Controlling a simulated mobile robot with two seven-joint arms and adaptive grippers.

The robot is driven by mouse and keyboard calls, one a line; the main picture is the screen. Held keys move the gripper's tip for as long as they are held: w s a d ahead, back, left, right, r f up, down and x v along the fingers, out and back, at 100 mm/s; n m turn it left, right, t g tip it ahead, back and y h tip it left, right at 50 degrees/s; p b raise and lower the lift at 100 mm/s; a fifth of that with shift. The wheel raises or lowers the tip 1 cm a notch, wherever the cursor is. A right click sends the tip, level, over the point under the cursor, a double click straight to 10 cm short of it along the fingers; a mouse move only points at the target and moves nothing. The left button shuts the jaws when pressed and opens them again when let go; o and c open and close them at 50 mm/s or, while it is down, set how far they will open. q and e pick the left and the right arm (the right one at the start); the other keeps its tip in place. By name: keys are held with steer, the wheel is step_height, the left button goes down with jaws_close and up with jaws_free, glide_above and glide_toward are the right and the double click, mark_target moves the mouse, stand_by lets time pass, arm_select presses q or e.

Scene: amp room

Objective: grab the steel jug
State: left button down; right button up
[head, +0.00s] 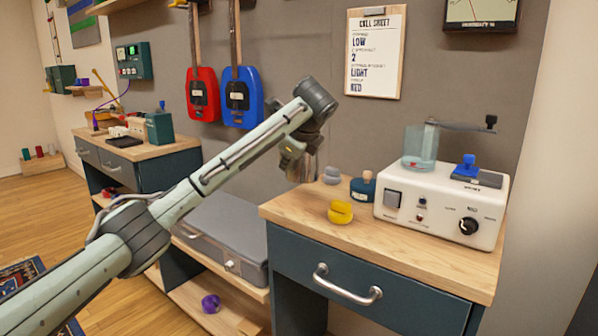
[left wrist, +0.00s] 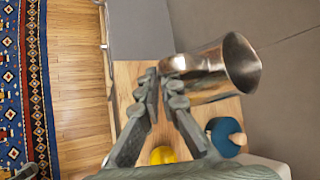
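The steel jug (left wrist: 207,88) shows large in the left wrist view, its round mouth facing right in that picture. In the head view it (head: 303,168) is partly hidden behind my left gripper (head: 292,152), at the back left corner of the wooden worktop. My left gripper (left wrist: 163,88) has its fingertips close together at the jug's handle side and looks shut on it. The exact contact is partly hidden by the fingers. Whether the jug's base touches the worktop cannot be told. My right gripper is not in view.
On the worktop (head: 400,251) stand a yellow object (head: 340,212), a blue corked bottle (head: 363,188), a grey object (head: 331,175) and a white machine (head: 440,205) with a crank. A grey case (head: 222,240) lies left of it. The worktop's front left is clear.

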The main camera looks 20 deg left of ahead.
arm_select(q)
steer(key=s+a+r, duration=0.4)
steer(key=a, duration=0.2)
steer(key=shift+a+r, duration=0.25)
steer(key=shift+r, duration=0.1)
